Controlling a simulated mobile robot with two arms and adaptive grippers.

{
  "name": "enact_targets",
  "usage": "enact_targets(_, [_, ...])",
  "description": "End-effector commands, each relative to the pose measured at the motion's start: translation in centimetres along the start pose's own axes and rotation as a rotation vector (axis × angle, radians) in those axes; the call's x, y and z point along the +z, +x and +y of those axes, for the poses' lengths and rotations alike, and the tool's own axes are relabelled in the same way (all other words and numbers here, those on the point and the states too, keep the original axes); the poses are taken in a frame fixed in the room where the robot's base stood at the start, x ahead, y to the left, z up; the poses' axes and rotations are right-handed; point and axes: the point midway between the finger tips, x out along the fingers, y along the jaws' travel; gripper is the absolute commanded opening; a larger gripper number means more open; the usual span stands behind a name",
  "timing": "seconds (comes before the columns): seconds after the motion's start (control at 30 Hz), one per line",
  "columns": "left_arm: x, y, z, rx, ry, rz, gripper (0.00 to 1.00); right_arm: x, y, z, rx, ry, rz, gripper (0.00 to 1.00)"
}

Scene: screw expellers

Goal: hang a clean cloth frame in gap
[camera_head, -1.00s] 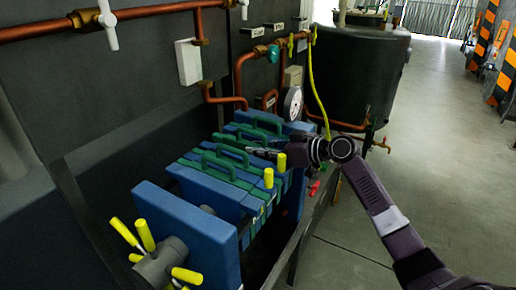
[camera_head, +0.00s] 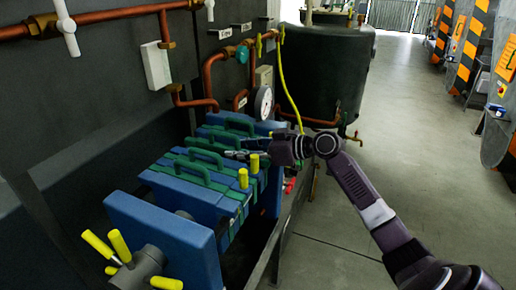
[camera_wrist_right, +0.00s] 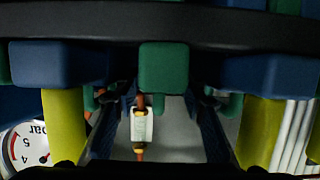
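Blue plates with green-edged frames and green handles stand upright in a row in the press (camera_head: 160,236). The nearer green-handled frames (camera_head: 190,172) stand together, and more (camera_head: 226,127) stand at the far end. I cannot tell which frame is clean, and my arm partly hides the gap between the groups. My right gripper (camera_head: 236,155) is over the row near that gap. In the right wrist view its dark fingers (camera_wrist_right: 158,125) are spread, with a green block (camera_wrist_right: 164,68) between them and clear of both. My left gripper is not in view.
A pressure gauge (camera_head: 263,103), copper pipes (camera_head: 207,75) and a yellow hose (camera_head: 283,75) stand behind. A dark tank (camera_head: 325,75) is at the back. The floor (camera_head: 400,130) to the right is clear.

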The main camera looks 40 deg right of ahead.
Motion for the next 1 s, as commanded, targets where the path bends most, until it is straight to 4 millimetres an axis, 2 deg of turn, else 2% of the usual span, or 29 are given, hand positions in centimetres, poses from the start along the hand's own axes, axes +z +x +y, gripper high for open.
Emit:
enact_targets(0.2, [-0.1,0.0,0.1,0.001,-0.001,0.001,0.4,0.1,-4.6,-0.1,0.0,-0.002,-0.003,0.39])
enact_targets(0.4, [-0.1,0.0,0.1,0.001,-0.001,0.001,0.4,-0.1,-7.5,-0.1,-0.001,-0.001,0.001,0.39])
enact_targets(0.6, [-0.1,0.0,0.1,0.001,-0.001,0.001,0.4,-0.1,-8.8,-0.1,-0.002,-0.002,0.002,0.39])
enact_targets(1.0, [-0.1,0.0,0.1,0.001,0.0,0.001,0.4,-0.2,-8.9,-0.1,-0.002,-0.002,0.002,0.39])
